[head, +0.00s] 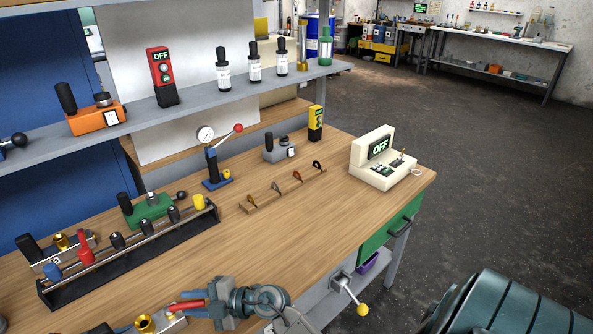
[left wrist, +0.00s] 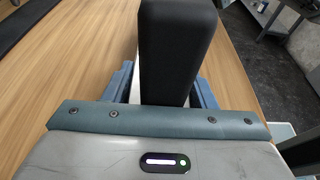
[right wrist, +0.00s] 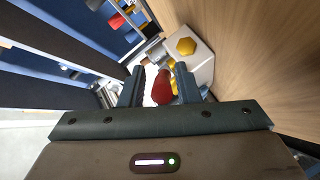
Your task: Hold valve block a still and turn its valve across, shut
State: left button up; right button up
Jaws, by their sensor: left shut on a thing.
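A pale metal valve block (head: 176,322) with a brass fitting (head: 145,323) is partly cut off by the bottom edge of the head view; I cannot read its letter. Its red lever (head: 187,305) points right, roughly along the block. My left gripper (left wrist: 167,85) is shut on the block's upright black handle (left wrist: 168,45); in the head view only the handle's top shows. My right gripper (right wrist: 161,88) has its fingers on either side of the red lever (right wrist: 162,90), open around it. The brass fitting (right wrist: 187,46) also shows in the right wrist view.
A black rack (head: 130,262) with several coloured knobs stands behind the block. Another grey valve block (head: 75,255), a green one (head: 150,208) and a gauge stand (head: 215,180) are further back. The wooden bench (head: 310,220) is clear to the right, up to a cream OFF box (head: 375,175).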

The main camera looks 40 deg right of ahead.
jog(key=n+g+y, duration=0.1)
jog(key=w+n+g+y, duration=0.1)
jog(key=shift+d+f+g, duration=0.1)
jog(key=shift+d+g, duration=0.15)
jog(key=shift+g, duration=0.05)
jog(key=w+n+g+y, duration=0.2)
jog(key=n+g, duration=0.1)
jog(key=shift+d, duration=0.15)
jog(key=shift+d+n+g, duration=0.3)
jog(key=shift+n+g, duration=0.2)
jog(key=shift+g, duration=0.1)
jog(key=v, duration=1.2)
jog(key=shift+s, duration=0.15)
jog(key=s+a+n+g+y, duration=0.1)
jog(key=s+n+g+y, duration=0.2)
jog(key=s, duration=1.2)
jog(key=s+a+n+g+y, duration=0.1)
jog(key=s+n+g+y, duration=0.2)
jog(key=s+n+g, duration=0.5)
jog(key=shift+s+r+n, duration=0.45)
jog(key=shift+s+n, duration=0.85)
jog(key=shift+s, duration=2.05)
jog(key=shift+c, duration=0.5)
